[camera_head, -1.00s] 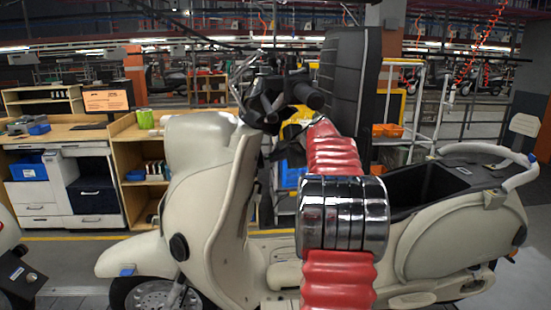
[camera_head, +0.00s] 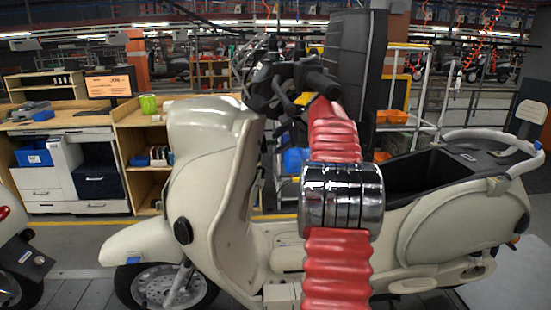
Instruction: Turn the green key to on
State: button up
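A cream scooter (camera_head: 225,190) stands side-on across the middle of the view, its front wheel (camera_head: 165,285) at the left and its open seat compartment (camera_head: 425,170) at the right. The dark handlebar (camera_head: 318,82) is at the top of its front shield. I cannot make out the green key; the handlebar area is dark and partly behind my arm. My arm, with red ribbed sleeves and a chrome joint, rises in front of the scooter towards the handlebar. My gripper's fingers cannot be made out there.
A wooden workbench (camera_head: 70,122) with a monitor, a green cup (camera_head: 148,104) and blue bins (camera_head: 35,157) stands behind at the left. A large dark panel (camera_head: 353,70) stands behind the handlebar. Part of another scooter (camera_head: 15,235) shows at the left edge.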

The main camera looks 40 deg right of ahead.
jog(key=shift+w+a+r+t, duration=0.2)
jog(key=shift+a+r+t, duration=0.15)
jog(key=shift+r, duration=0.2)
jog(key=shift+s+f+n+t+h, duration=0.15)
jog(key=shift+f+n+t+h, duration=0.3)
jog(key=shift+t, duration=0.3)
jog(key=shift+s+d+f+n+t, duration=0.1)
jog(key=shift+f+n+t, duration=0.2)
jog(key=shift+t, duration=0.3)
jog(key=shift+s+f+n+t+h, duration=0.1)
jog(key=shift+f+n+t+h, duration=0.15)
jog(key=shift+n+t, duration=0.45)
jog(key=shift+f+n+t+h, duration=0.15)
jog(key=shift+n+t+h, duration=0.2)
jog(key=shift+t, duration=0.65)
jog(key=f+v, duration=0.1)
jog(key=v, duration=1.3)
jog(key=a+f+n+g+y, duration=0.2)
jog(key=a+f, duration=0.3)
jog(key=a, duration=0.5)
jog(key=s+a+f+n+g+y, duration=0.1)
jog(key=a+f+g+y, duration=0.3)
jog(key=a, duration=0.6)
jog(key=shift+s+f+n, duration=0.25)
jog(key=shift+f+n, duration=0.55)
jog(key=shift+f, duration=0.35)
